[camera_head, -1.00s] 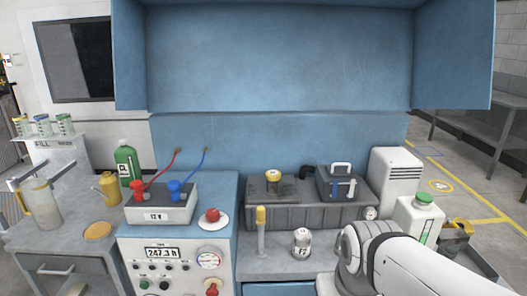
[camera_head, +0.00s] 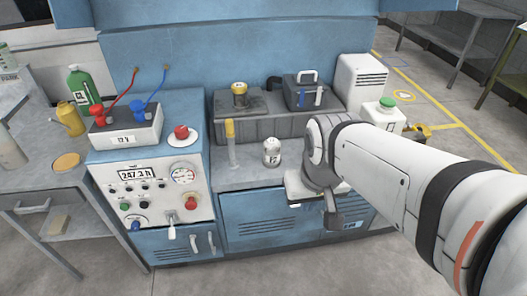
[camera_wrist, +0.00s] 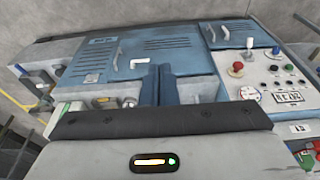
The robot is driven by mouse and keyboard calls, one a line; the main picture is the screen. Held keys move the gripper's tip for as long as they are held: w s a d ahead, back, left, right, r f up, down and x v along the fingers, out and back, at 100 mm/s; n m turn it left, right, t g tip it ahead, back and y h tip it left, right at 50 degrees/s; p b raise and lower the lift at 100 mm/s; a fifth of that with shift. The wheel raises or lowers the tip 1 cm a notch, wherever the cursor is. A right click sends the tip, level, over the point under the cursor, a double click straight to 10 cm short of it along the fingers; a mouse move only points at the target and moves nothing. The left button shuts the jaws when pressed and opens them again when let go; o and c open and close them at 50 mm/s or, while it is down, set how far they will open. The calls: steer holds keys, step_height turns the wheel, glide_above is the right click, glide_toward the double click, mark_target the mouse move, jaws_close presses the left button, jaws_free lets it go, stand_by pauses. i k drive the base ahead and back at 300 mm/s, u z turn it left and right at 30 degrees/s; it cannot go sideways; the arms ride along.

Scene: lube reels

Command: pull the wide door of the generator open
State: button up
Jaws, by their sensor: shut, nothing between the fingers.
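The generator is a blue cabinet. Its wide louvred door (camera_head: 262,218) is low on the front in the head view, and looks shut. My arm and wrist cover part of the door's right side. In the wrist view, turned upside down, the wide door (camera_wrist: 165,57) spans the upper middle, with a pale handle (camera_wrist: 139,62) and a blue upright handle (camera_wrist: 115,60) near its left side. My gripper (camera_wrist: 159,70) is shut and empty, its fingers pointing towards the door, right of the pale handle. Whether the fingers touch the door cannot be told.
A narrow door with two handles (camera_head: 204,243) sits left of the wide door, under the control panel (camera_head: 135,190). A small bottle (camera_head: 271,152) and a yellow-topped tube (camera_head: 231,145) stand on the ledge above. A grey side table (camera_head: 40,215) is at left. Floor in front is clear.

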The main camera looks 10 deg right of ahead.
mark_target(253, 215)
steer(key=z, duration=1.3)
steer(key=k, duration=1.05)
steer(key=u, duration=1.1)
steer(key=i, duration=1)
steer(key=u, duration=0.05)
